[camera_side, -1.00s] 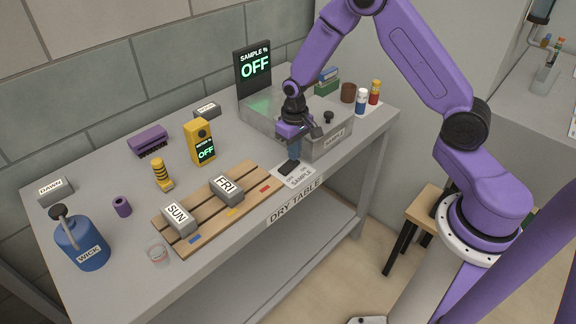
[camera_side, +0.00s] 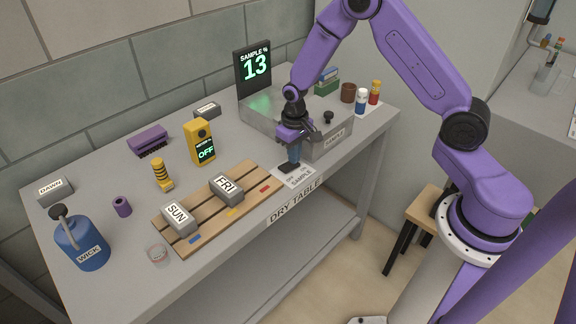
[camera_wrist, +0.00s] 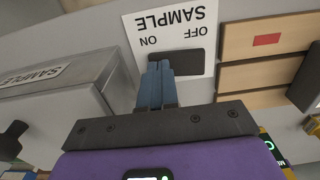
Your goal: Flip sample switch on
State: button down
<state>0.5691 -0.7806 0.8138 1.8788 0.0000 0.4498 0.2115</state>
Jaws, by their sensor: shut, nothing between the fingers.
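The sample switch is a dark rocker (camera_wrist: 184,62) on a white plate (camera_wrist: 150,32) marked SAMPLE, ON and OFF. In the side view the switch (camera_side: 289,168) lies at the table's front edge, right of the wooden rack. My gripper (camera_wrist: 160,66) is shut and empty, its blue fingertips at the ON end of the rocker and seemingly touching it. The fingers (camera_side: 294,158) point down at the switch in the side view. The black SAMPLE % display (camera_side: 255,70) at the back reads 13 in green.
The grey SAMPLE box (camera_side: 325,143) stands close beside my gripper. The wooden rack (camera_side: 205,224) with SUN and FRI bricks lies to the left. A yellow meter (camera_side: 200,142) reads OFF. A blue WICK jug (camera_side: 80,245) stands at the front left.

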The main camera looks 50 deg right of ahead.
jog(key=shift+r, duration=0.1)
notch_tip(320, 180, up, 7)
dwell(0.9)
jog(key=s+a+r+n, duration=0.3)
jog(key=s+a+r, duration=0.1)
jog(key=s, duration=0.3)
jog(key=s+a+r+n, duration=0.3)
jog(key=s+a+r, duration=0.15)
jog(key=s, duration=0.25)
jog(key=s+d+r+n, duration=0.2)
jog(key=s+n, duration=0.1)
jog(key=s, duration=0.5)
jog(key=s+d+r+n, duration=0.1)
jog(key=s+r+n, duration=0.1)
jog(key=s, duration=0.7)
jog(key=shift+d+r+n, duration=0.15)
jog(key=shift+d+n, duration=0.25)
jog(key=shift+n, duration=0.4)
